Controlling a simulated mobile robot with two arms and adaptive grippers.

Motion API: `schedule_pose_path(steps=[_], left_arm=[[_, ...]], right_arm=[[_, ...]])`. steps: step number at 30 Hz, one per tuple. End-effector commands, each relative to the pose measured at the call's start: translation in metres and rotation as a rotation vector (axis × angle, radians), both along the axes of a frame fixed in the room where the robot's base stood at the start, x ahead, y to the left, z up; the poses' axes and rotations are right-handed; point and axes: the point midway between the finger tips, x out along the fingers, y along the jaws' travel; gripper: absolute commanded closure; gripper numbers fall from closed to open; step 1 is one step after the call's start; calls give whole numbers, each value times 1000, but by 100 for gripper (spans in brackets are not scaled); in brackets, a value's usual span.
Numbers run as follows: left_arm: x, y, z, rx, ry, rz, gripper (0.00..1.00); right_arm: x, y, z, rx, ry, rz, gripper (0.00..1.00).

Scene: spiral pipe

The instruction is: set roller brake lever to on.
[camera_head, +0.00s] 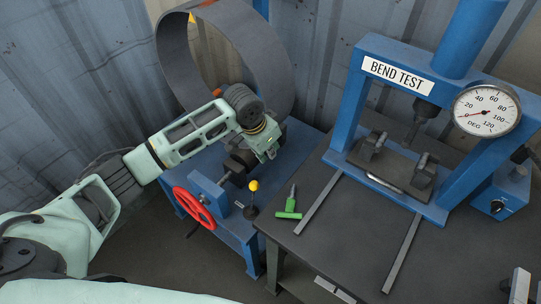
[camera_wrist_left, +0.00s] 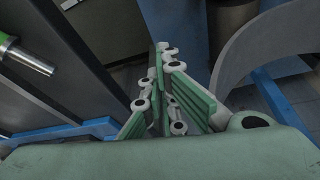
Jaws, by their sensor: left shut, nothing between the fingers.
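A lever with a yellow ball knob (camera_head: 253,186) stands on a dark base at the front of the blue roller stand (camera_head: 228,225); I cannot tell its on or off marking. A red handwheel (camera_head: 194,208) is to its left. My left gripper (camera_head: 268,151) hangs above the stand, beside the big grey ring and above and slightly right of the yellow knob, apart from it. In the left wrist view its green-padded fingers (camera_wrist_left: 165,100) are together and hold nothing. The knob is not clear there.
A large grey pipe ring (camera_head: 175,55) rises behind my left arm; its curve shows in the left wrist view (camera_wrist_left: 245,55). A dark table (camera_head: 340,240) carries a green tool (camera_head: 289,214), two metal bars and the blue bend test press (camera_head: 345,95). A corrugated wall (camera_head: 70,80) is behind.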

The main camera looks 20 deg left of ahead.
Motion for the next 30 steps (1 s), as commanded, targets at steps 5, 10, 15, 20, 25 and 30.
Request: schedule_pose_path(steps=[5, 10, 15, 20, 25, 30], left_arm=[[7, -5, -27, 0, 3, 1, 100], [16, -11, -60, 0, 3, 1, 100], [24, -15, -85, 1, 2, 1, 100], [8, -3, -85, 4, 1, 0, 100], [-6, 4, -86, 2, -1, 0, 100], [-10, 6, -88, 2, -1, 0, 100]], right_arm=[[-1, 0, 4, 0, 1, 0, 100], [-1, 0, 7, 0, 1, 0, 100], [0, 0, 7, 0, 0, 0, 100], [0, 1, 24, 1, 0, 0, 100], [0, 1, 32, 1, 0, 0, 100], [-1, 1, 32, 1, 1, -1, 100]])
